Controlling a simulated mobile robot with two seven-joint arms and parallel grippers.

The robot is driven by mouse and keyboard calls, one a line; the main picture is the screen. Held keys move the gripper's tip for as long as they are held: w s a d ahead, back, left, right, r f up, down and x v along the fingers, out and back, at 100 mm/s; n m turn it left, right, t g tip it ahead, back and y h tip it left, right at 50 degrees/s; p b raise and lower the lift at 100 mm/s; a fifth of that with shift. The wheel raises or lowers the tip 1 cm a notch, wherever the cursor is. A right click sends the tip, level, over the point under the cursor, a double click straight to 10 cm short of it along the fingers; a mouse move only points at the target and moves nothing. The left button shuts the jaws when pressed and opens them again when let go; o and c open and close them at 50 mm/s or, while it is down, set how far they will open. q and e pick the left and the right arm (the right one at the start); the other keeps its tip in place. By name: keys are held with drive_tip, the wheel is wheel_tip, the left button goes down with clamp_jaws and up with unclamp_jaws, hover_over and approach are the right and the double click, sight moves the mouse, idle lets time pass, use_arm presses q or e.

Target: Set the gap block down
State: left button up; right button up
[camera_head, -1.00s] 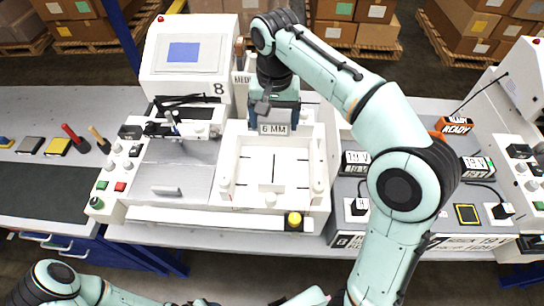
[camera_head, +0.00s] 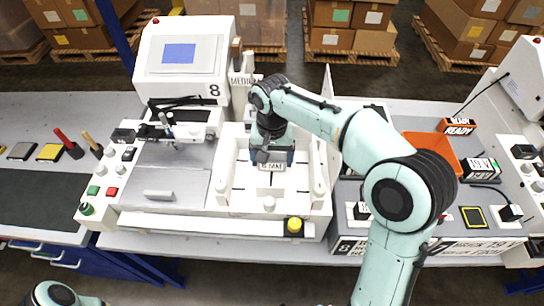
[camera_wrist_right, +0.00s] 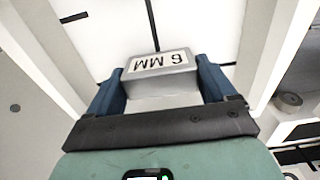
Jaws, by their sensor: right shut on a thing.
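I cannot tell whether the block touches the bed floor. My left gripper is out of view; only a bit of my left arm shows at the bottom left.
The white raised walls of the bed stand on both sides of the gripper. A grey plate (camera_head: 178,170) and a control panel lie left of it. A yellow knob (camera_head: 294,225) sits at the front edge. An orange bin (camera_head: 432,150) and black modules stand to the right.

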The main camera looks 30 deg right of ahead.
sight(272, 157)
drive_tip(key=o, duration=1)
drive_tip(key=shift+f, duration=0.15)
use_arm(q)
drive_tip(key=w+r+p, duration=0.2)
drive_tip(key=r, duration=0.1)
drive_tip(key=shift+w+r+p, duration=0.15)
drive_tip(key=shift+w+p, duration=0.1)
drive_tip(key=shift+p, duration=0.05)
use_arm(e)
wheel_tip(272, 157, up, 12)
drive_tip(key=shift+r, duration=0.2)
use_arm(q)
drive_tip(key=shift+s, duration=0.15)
